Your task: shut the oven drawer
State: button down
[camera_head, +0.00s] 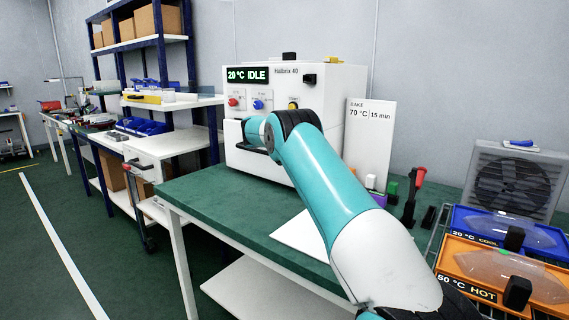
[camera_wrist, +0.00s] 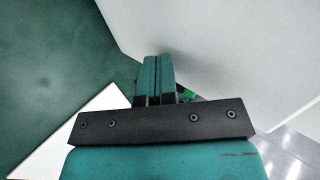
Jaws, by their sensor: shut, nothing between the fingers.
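The white oven (camera_head: 330,92) stands at the back of the green-topped table, its display reading 20 °C IDLE. The lower white front of its drawer (camera_head: 233,135) shows at the left, partly hidden by my arm; how far it stands out I cannot tell. My teal arm reaches across the table to this front, and its end hides my fingers in the head view. In the wrist view my gripper (camera_wrist: 159,78) is shut and empty, its fingertips close to a large white surface (camera_wrist: 235,50), probably the oven or drawer. Whether they touch it is unclear.
The green table (camera_head: 215,192) has clear room at its front left. A white sheet (camera_head: 297,236) lies beneath my arm. A BAKE sign (camera_head: 370,135) stands right of the oven. Blue (camera_head: 500,228) and orange (camera_head: 480,262) trays and a fan (camera_head: 512,180) stand at the right.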

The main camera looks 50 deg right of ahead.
jog(key=a+f+b+v, duration=0.2)
jog(key=b+v, duration=0.2)
jog(key=v, duration=0.9)
jog(key=shift+w+a, duration=0.3)
jog(key=shift+w, duration=0.05)
